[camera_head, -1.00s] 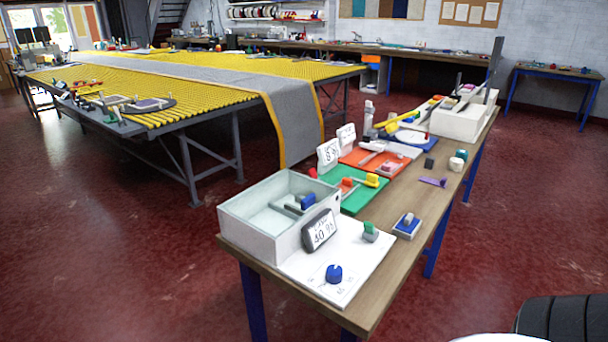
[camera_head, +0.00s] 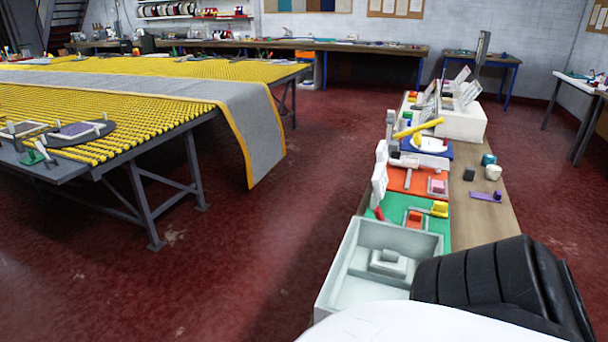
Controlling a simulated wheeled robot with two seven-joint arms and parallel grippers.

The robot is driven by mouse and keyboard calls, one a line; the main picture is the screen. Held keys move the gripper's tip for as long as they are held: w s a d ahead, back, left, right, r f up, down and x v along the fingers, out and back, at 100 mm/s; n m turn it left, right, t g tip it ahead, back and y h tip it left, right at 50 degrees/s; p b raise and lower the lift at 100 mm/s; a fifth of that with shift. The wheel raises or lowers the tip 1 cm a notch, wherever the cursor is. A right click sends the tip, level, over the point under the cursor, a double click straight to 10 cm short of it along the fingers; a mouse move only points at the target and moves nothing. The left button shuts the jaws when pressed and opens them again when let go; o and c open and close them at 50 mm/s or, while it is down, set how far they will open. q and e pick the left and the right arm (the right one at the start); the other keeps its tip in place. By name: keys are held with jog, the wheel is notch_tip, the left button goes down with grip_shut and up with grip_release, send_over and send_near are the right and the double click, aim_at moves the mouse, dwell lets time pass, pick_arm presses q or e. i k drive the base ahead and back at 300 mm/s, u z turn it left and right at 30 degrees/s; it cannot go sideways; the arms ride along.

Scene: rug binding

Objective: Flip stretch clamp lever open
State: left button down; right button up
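I cannot make out for certain which thing is the stretch clamp. A small fixture with a green lever-like part (camera_head: 38,152) sits at the near left edge of the roller table, beside a dark round plate (camera_head: 82,133). On the workbench, a green board (camera_head: 434,224) carries a small fixture with a yellow part (camera_head: 439,209). An orange-red board (camera_head: 419,181) behind it carries another fixture with a pink block (camera_head: 437,187). Whether any lever is open or closed is too small to tell. Neither of my grippers is in view.
A roller table (camera_head: 110,112) with yellow rollers stands left, a grey yellow-edged rug (camera_head: 254,130) hanging over its end. The workbench (camera_head: 500,219) runs along the right, with a white open box (camera_head: 334,284) at its near end. Red floor (camera_head: 270,232) between them is clear.

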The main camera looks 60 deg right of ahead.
aim_at(379, 214)
jog(key=i, duration=2.15)
jog(key=z, duration=4.45)
jog(key=i, duration=1)
